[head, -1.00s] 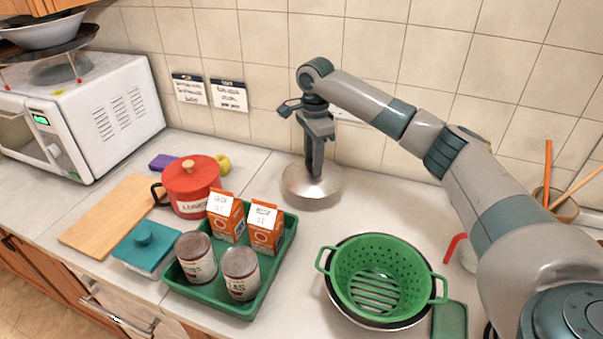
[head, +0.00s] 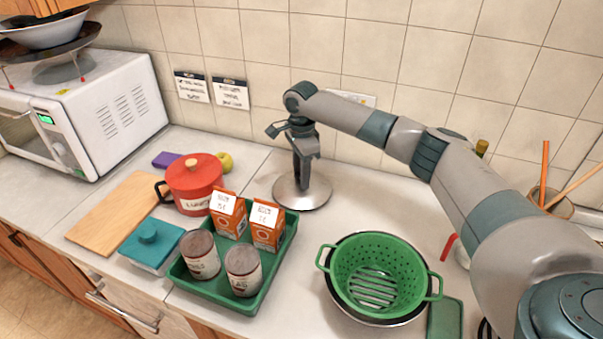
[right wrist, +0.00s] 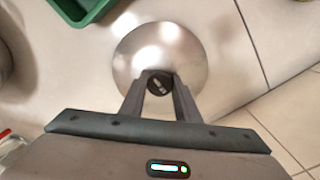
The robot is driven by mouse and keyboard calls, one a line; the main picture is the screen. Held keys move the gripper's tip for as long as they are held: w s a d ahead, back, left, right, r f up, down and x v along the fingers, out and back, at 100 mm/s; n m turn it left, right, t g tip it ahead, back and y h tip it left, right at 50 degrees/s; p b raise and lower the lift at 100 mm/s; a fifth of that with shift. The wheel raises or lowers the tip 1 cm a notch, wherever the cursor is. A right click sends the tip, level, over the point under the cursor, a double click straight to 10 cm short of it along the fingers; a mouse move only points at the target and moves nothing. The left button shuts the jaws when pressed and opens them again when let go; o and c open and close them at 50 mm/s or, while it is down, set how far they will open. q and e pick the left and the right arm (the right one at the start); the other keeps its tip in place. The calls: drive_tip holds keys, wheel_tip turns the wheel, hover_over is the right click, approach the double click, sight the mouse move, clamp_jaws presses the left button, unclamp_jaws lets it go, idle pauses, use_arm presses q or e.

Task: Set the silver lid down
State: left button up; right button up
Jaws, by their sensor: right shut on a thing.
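The silver lid (head: 302,194) is a round, shiny disc at the back of the counter, near the tiled wall. My right gripper (head: 304,176) points down from above and is shut on the lid's knob. In the right wrist view the lid (right wrist: 150,48) lies level below the fingers, with its dark knob (right wrist: 160,83) between the fingertips. The lid is at or very near the counter top; I cannot tell whether it touches. My left gripper is not in view.
A green tray (head: 237,305) with cans and orange cartons stands left of the lid. A red pot (head: 195,178) is farther left. A green colander (head: 378,262) in a bowl is at front right. Counter right of the lid is clear.

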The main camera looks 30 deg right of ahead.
drive_tip(key=shift+f, duration=0.3)
drive_tip(key=o, duration=1.2)
drive_tip(key=shift+f, duration=0.1)
drive_tip(key=shift+c, duration=0.2)
wheel_tip(320, 180, up, 12)
drive_tip(key=b, duration=0.3)
